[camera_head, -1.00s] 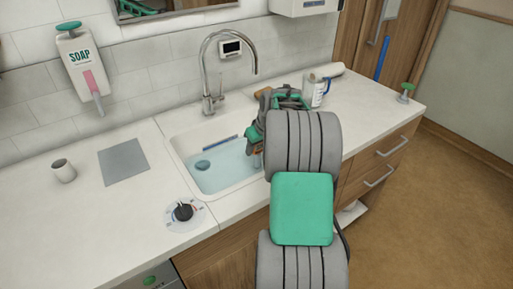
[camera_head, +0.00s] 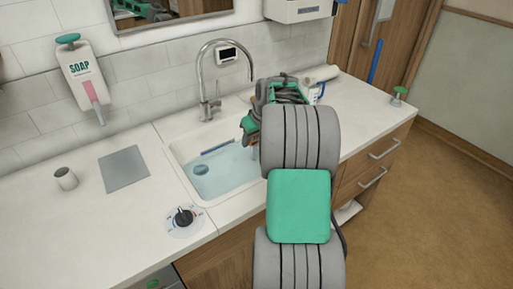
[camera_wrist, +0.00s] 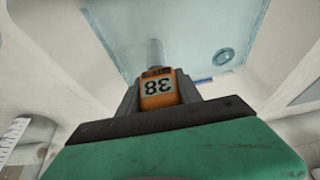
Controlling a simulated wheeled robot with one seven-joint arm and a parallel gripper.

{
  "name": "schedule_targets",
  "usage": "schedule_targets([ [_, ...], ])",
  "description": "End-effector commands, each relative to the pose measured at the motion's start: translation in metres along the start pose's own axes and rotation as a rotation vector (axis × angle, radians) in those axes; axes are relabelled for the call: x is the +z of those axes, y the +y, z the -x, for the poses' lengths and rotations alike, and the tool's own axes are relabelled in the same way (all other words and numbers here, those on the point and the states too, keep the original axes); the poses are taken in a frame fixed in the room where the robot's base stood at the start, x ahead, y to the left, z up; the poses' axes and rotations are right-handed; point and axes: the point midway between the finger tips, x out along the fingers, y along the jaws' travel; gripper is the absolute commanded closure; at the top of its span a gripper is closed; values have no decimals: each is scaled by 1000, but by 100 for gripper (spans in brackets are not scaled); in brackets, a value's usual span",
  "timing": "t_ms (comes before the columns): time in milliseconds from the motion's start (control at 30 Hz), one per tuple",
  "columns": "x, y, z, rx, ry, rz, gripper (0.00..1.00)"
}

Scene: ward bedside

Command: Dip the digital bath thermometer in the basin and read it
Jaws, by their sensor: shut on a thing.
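My gripper (camera_head: 250,132) is over the right part of the sink basin (camera_head: 176,158), mostly hidden behind my arm in the head view. In the wrist view, it is shut on the orange digital bath thermometer (camera_wrist: 158,87). The thermometer's display faces the wrist camera and reads 38, upside down in the picture. Its grey probe (camera_wrist: 155,52) points away from the camera toward the pale blue water (camera_wrist: 195,30) and appears to reach into it. The exact depth of the tip cannot be told.
A round blue drain piece (camera_head: 200,169) and a blue strip (camera_head: 217,147) show in the basin. The tap (camera_head: 205,75) arches behind it. A black-knobbed dial (camera_head: 184,217) is at the front, a cup (camera_head: 65,179) at left. A mug (camera_head: 318,90) stands behind my arm.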

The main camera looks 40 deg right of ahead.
Motion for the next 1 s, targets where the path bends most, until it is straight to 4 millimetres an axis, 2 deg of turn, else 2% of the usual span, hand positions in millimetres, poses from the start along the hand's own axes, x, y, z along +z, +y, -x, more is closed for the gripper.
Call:
schedule_targets([
  [33,-5,0,12,1,1,0,99],
  [633,-37,0,89,1,1,0,99],
  [767,-41,0,98,0,0,0,99],
  [1000,-40,0,96,0,0,0,99],
])
